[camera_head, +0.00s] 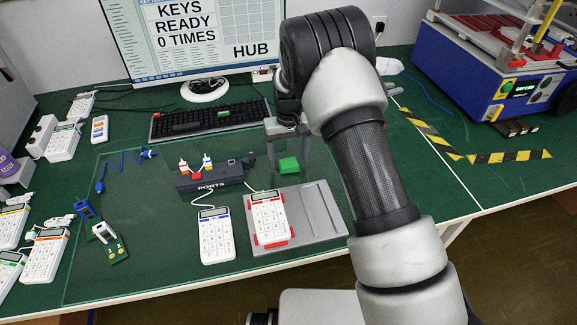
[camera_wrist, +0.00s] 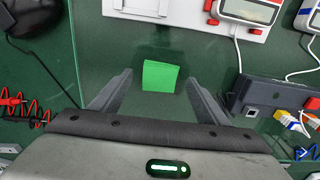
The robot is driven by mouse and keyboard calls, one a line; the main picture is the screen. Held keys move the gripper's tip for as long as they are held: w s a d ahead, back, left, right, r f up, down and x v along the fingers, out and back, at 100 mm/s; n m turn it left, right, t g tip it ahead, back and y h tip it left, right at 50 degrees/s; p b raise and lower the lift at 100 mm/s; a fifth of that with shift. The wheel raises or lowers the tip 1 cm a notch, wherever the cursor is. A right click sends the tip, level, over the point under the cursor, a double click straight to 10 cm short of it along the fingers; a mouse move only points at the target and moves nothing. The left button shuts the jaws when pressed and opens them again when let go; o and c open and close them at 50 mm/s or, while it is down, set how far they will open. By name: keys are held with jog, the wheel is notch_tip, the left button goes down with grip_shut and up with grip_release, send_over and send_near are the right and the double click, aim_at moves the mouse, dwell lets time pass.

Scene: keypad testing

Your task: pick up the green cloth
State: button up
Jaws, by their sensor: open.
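The green cloth (camera_head: 288,164) is a small bright green folded block on the dark green mat, behind the grey plate. In the wrist view the cloth (camera_wrist: 160,76) lies ahead of and between the two fingers, with clear gaps on both sides. My gripper (camera_wrist: 160,85) is open and empty. In the head view my gripper (camera_head: 286,128) hangs above and just behind the cloth. Its height above the mat is hard to tell.
A black ports box (camera_head: 210,179) with plugs stands left of the cloth. A grey plate (camera_head: 320,208) holding a keypad (camera_head: 269,218) lies in front. Another keypad (camera_head: 216,236) lies beside it. A keyboard (camera_head: 210,118) and monitor (camera_head: 200,35) stand behind.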

aim_at(288, 163)
jog(key=shift+f, duration=0.5)
jog(key=c, duration=1.1)
notch_tip(288, 163, up, 10)
jog(key=shift+r+p, duration=0.1)
jog(key=shift+p, duration=0.35)
